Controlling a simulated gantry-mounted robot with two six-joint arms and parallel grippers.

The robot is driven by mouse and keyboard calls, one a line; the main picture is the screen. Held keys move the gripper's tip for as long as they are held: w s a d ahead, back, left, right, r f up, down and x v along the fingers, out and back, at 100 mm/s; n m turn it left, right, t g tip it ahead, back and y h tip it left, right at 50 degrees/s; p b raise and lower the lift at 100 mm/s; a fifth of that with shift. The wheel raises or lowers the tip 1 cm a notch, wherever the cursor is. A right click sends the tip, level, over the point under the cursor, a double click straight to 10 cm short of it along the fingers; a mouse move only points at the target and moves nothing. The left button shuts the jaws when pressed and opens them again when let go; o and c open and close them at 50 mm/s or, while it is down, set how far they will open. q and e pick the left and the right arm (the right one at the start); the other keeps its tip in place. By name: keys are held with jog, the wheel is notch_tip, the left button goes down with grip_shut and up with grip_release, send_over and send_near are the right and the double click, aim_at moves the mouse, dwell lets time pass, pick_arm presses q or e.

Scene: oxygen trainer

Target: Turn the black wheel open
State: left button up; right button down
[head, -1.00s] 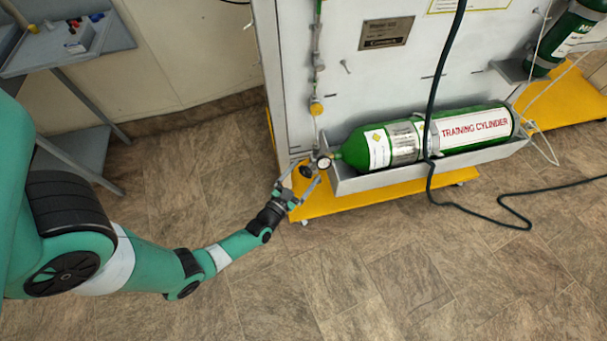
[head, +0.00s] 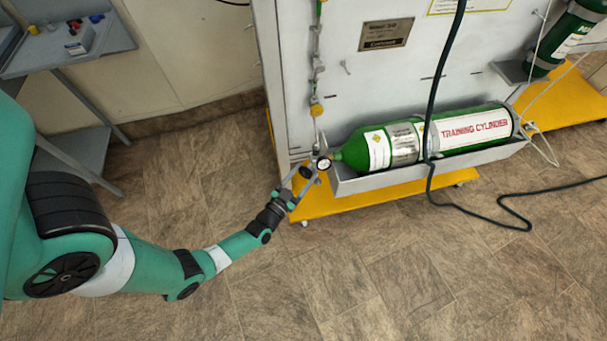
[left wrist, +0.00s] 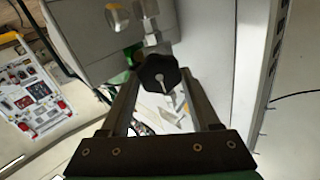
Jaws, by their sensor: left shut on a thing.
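The black wheel (left wrist: 158,74) is a lobed knob with a pale metal centre, below a metal fitting in the left wrist view. In the head view it is small and partly hidden near the round gauge (head: 324,164), at the neck of the green training cylinder (head: 398,146). My left gripper (head: 307,172) reaches the wheel from the lower left. In the left wrist view its two fingers (left wrist: 155,80) lie on either side of the wheel, shut on it. My right gripper is not in view.
The cylinder lies in a grey tray (head: 430,166) on a panel with a yellow base (head: 350,195). A dark hose (head: 432,100) hangs in front of the cylinder and runs across the floor. A grey shelf (head: 105,45) stands at the upper left.

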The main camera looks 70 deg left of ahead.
pick_arm(q)
jog(key=n, duration=0.4)
jog(key=shift+a, duration=0.1)
jog(key=n, duration=0.4)
jog(key=shift+s+a+n, duration=0.1)
jog(key=shift+n, duration=0.2)
jog(key=n, duration=0.4)
jog(key=shift+a+f+n, duration=0.1)
jog(key=shift+n, duration=0.2)
jog(key=n, duration=0.4)
jog(key=shift+s+f, duration=0.1)
jog(key=shift+f, duration=0.05)
jog(key=n, duration=0.5)
jog(key=shift+f, duration=0.1)
jog(key=n, duration=0.4)
jog(key=shift+f, duration=0.1)
jog(key=n, duration=0.4)
jog(key=shift+f+n, duration=0.1)
jog(key=shift+n, duration=0.3)
jog(key=shift+d+n, duration=0.2)
jog(key=shift+n, duration=1.6)
